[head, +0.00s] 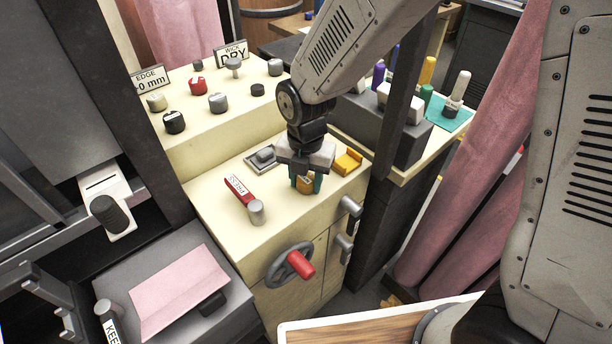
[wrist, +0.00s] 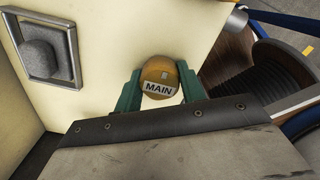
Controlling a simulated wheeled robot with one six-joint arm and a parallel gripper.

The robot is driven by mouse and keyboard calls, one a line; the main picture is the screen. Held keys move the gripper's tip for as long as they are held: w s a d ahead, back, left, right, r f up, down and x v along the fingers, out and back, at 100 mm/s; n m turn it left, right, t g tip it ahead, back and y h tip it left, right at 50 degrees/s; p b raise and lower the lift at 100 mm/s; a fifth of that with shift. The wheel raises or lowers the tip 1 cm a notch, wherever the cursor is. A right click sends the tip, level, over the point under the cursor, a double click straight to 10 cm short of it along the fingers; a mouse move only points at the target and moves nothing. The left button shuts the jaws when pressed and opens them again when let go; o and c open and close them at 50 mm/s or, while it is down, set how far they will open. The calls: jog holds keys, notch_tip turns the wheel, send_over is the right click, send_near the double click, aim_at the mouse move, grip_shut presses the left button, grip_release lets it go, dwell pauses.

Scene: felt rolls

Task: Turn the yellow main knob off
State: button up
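The yellow main knob (wrist: 160,75) is round, with a white MAIN label on its face, and sits on the cream panel. In the head view the knob (head: 305,186) shows below my gripper, partly hidden by it. My gripper (head: 306,180) points down at the knob. Its green fingers (wrist: 159,88) lie along the left and right sides of the knob and appear to touch it. The gripper looks shut on the knob. A small pale mark shows near the top of the knob's face.
A grey rocker switch (head: 263,157) lies left of the knob, a yellow bracket (head: 348,162) to its right. A red PRESS lever (head: 240,188) and a handwheel (head: 290,264) are nearer. Several knobs stand on the raised panel (head: 205,135) behind. A dark post (head: 408,90) stands close right.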

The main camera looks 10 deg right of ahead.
jog(key=shift+c, duration=1.3)
jog(key=n, duration=0.3)
jog(key=shift+n, duration=0.4)
jog(key=n, duration=0.5)
jog(key=o, duration=1)
jog(key=m, duration=0.3)
jog(key=shift+m, duration=1.4)
